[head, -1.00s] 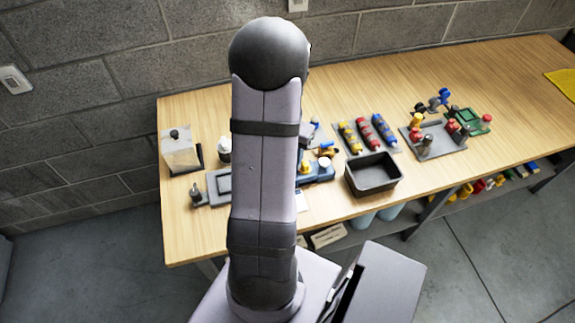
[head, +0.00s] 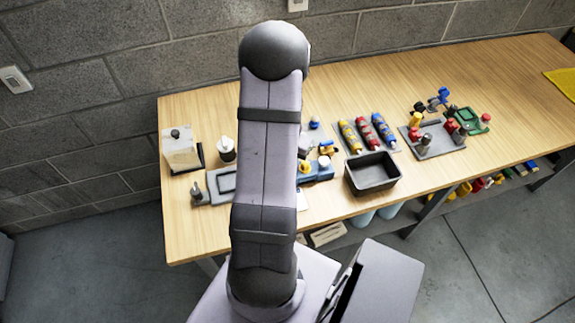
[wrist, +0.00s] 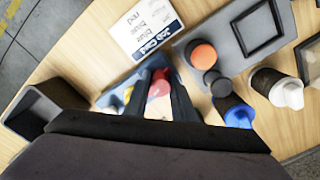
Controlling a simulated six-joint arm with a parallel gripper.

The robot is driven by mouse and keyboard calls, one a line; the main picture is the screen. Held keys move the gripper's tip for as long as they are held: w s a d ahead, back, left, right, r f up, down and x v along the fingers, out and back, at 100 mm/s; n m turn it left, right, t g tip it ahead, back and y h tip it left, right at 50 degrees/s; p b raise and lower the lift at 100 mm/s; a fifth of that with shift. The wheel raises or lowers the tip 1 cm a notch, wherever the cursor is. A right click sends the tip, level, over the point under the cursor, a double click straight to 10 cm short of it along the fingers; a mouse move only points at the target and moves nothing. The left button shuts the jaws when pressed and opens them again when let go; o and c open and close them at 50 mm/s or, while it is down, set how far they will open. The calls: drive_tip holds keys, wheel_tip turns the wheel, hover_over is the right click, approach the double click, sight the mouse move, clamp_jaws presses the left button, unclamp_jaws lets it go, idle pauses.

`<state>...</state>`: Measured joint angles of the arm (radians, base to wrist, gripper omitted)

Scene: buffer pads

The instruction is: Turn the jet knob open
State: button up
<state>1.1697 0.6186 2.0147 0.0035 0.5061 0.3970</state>
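My gripper (wrist: 159,92) shows in the wrist view with its two dark fingers apart. Between and beyond the fingers are a rounded red part (wrist: 158,87) and a pale surface. Blue and yellow parts show just left of the fingers. In the head view a blue fixture (head: 318,172) with a yellow knob (head: 305,168) and a pale round cap (head: 324,161) stands right of my arm, partly hidden by it. I cannot tell which part is the jet knob, or whether the fingers touch the red part. The head view hides my gripper behind my arm.
A black bin (head: 372,178) stands right of the blue fixture. Several coloured tubes (head: 366,134) lie behind the bin.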

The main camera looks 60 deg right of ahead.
drive_tip(key=shift+n, duration=0.3)
drive_tip(key=n, duration=1.4)
drive_tip(key=shift+s+p, duration=0.1)
drive_tip(key=shift+p, duration=0.25)
drive_tip(key=shift+o, duration=0.7)
drive_tip(key=shift+n, duration=1.7)
drive_tip(key=o, duration=0.9)
drive_tip(key=shift+d, duration=0.1)
drive_tip(key=shift+r, duration=0.2)
